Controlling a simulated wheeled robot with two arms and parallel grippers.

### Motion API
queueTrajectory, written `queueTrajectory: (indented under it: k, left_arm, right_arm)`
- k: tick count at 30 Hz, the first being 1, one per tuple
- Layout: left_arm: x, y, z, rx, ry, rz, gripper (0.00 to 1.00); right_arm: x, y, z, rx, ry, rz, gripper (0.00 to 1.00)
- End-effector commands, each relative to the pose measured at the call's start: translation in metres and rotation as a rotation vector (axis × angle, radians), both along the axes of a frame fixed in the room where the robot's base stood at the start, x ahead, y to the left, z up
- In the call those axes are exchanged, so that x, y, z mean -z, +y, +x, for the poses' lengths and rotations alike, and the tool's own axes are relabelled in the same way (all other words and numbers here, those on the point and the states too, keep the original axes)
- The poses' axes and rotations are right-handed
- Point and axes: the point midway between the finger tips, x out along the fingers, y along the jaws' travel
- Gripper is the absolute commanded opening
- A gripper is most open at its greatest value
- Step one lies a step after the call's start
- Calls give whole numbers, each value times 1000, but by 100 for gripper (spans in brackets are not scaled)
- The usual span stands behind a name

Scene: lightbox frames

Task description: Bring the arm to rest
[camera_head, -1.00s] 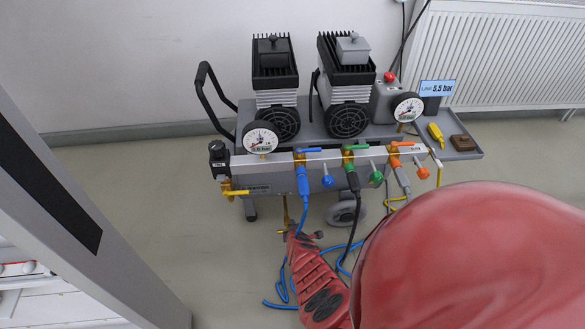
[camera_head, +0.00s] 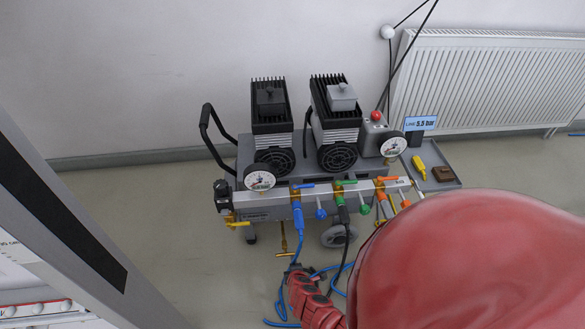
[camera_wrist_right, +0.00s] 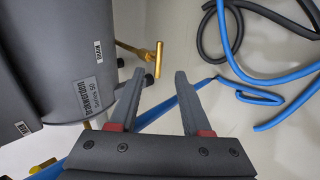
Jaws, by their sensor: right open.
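My right arm (camera_head: 450,265) is the large red shape at the lower right of the head view. Its red forearm links and my right gripper (camera_head: 292,267) show below the compressor's front manifold. In the right wrist view my right gripper (camera_wrist_right: 159,78) is open, with its two grey fingers apart and nothing clearly between the tips. A brass T-shaped handle (camera_wrist_right: 158,60) is just beyond the fingertips. Blue hose (camera_wrist_right: 165,107) passes behind the fingers. My left gripper is in neither view.
The twin-motor compressor (camera_head: 262,207) stands by the wall, with gauges, coloured valves and hoses. Its side tray (camera_head: 447,184) holds a yellow item (camera_head: 418,166) and a brown block (camera_head: 444,173). A radiator (camera_head: 490,85) is behind. A grey panel edge (camera_head: 75,240) stands at left.

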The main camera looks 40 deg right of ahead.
Motion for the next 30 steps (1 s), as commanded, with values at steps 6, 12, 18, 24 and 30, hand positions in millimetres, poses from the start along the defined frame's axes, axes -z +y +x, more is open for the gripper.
queueTrajectory:
  k: [6,12,18,24,30]
  left_arm:
    - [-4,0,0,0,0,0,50]
    - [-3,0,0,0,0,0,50]
    - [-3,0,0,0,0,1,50]
    - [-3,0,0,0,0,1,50]
    - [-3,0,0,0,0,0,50]
  right_arm:
    - [-7,4,-4,-1,-3,1,48]
    - [-7,4,-4,-1,-3,1,48]
    - [-7,3,-4,-1,-2,1,48]
    - [-9,14,2,-16,-30,34,48]
    - [-52,103,46,-151,-301,328,48]
